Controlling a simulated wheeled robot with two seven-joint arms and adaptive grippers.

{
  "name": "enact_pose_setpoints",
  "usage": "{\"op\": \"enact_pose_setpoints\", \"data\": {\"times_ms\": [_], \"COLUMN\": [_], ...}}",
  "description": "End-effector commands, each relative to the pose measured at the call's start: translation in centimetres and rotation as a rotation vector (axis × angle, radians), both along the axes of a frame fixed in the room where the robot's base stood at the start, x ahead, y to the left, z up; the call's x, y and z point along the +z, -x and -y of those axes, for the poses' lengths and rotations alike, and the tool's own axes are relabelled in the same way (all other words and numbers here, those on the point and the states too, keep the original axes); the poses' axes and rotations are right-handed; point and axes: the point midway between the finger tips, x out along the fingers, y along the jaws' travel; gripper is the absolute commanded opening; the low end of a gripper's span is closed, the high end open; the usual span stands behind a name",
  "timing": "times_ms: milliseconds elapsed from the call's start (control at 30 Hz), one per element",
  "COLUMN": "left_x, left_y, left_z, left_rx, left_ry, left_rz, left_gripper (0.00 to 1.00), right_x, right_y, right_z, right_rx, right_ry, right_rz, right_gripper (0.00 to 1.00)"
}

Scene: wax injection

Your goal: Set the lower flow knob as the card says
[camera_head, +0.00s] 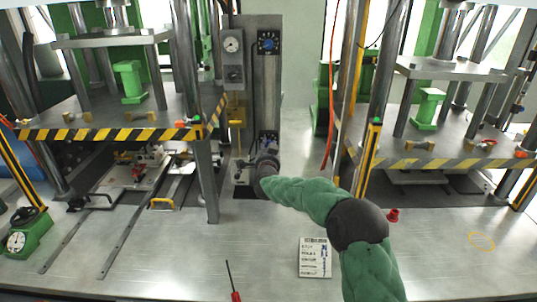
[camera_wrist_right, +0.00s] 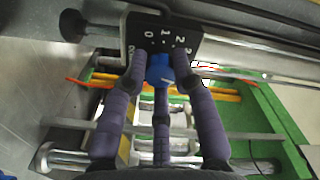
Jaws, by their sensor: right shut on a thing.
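The lower flow knob (camera_wrist_right: 160,70) is blue and sits on a black dial plate (camera_wrist_right: 165,33) with white numbers, in the right wrist view. My right gripper (camera_wrist_right: 162,72) is shut on this knob, its dark fingers around it. A small pale mark shows on the knob, but I cannot tell which number it points to. In the head view my right gripper (camera_head: 262,162) is low on the grey column and mostly covers the knob. The card (camera_head: 315,257) lies flat on the table; its print is too small to read. My left gripper is not in view.
An upper blue dial (camera_head: 268,43) and a gauge (camera_head: 232,44) are on the column (camera_head: 266,95). Presses with striped edges (camera_head: 110,134) stand on both sides. A screwdriver (camera_head: 234,290) and a red cap (camera_head: 393,215) lie on the table. The front table is largely clear.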

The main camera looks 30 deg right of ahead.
Motion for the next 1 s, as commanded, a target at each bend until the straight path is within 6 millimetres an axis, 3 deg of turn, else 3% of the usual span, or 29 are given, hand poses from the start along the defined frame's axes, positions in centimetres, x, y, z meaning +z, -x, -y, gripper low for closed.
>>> {"op": "enact_pose_setpoints", "data": {"times_ms": [33, 300, 933, 967, 1000], "left_x": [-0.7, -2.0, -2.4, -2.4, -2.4], "left_y": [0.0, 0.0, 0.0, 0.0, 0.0], "left_z": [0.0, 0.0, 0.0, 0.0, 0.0], "left_rx": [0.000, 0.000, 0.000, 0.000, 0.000], "left_ry": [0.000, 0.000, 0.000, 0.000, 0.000], "left_rz": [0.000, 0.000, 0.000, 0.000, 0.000], "left_gripper": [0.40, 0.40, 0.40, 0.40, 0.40], "right_x": [-0.7, -0.6, -0.4, -0.4, -0.4], "right_y": [0.0, -0.1, -0.1, -0.1, -0.1], "right_z": [-0.2, -0.2, -0.2, -0.2, -0.2], "right_rx": [0.004, 0.004, 0.004, 0.004, 0.004], "right_ry": [-0.028, -0.136, -0.178, -0.178, -0.178], "right_rz": [0.010, 0.075, 0.100, 0.100, 0.100], "right_gripper": [0.00, 0.00, 0.00, 0.30, 0.42]}}
